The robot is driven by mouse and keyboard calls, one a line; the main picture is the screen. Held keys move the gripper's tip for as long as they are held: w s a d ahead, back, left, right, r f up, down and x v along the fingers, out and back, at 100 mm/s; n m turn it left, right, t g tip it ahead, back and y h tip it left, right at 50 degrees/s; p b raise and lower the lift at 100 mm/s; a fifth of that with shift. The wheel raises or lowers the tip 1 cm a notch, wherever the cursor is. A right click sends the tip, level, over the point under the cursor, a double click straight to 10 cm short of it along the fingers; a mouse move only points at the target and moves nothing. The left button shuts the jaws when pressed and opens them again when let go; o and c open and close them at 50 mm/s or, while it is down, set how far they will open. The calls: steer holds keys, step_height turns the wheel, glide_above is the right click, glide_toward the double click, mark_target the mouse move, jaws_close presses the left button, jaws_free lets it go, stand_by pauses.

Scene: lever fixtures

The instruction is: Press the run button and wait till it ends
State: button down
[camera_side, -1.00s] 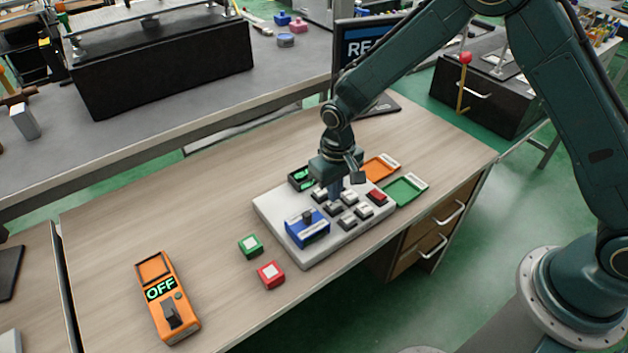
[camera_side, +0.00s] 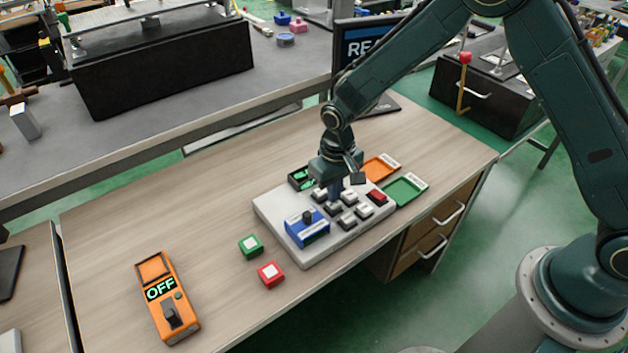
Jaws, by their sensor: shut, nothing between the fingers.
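A light grey panel (camera_side: 275,215) lies on the wooden table, with several grey-and-white buttons (camera_side: 348,220) and one red button (camera_side: 377,197). Which one is the run button I cannot read. A blue block with a dark knob (camera_side: 308,230) sits at its front left. A small dark box with a green display (camera_side: 298,178) stands at its back left, partly hidden by my gripper. My gripper (camera_side: 334,200) is shut and points down among the buttons at the back of the panel. Its fingertips hide what is beneath, so I cannot tell whether they touch a button.
An orange switch box (camera_side: 167,298) reading OFF stands at the left. A monitor (camera_side: 362,48) stands at the back, partly hidden by my arm.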

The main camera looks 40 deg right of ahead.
steer(key=shift+f, duration=0.85)
stand_by(0.4)
steer(key=shift+r, duration=0.1)
step_height(320, 180, up, 8)
stand_by(1.3)
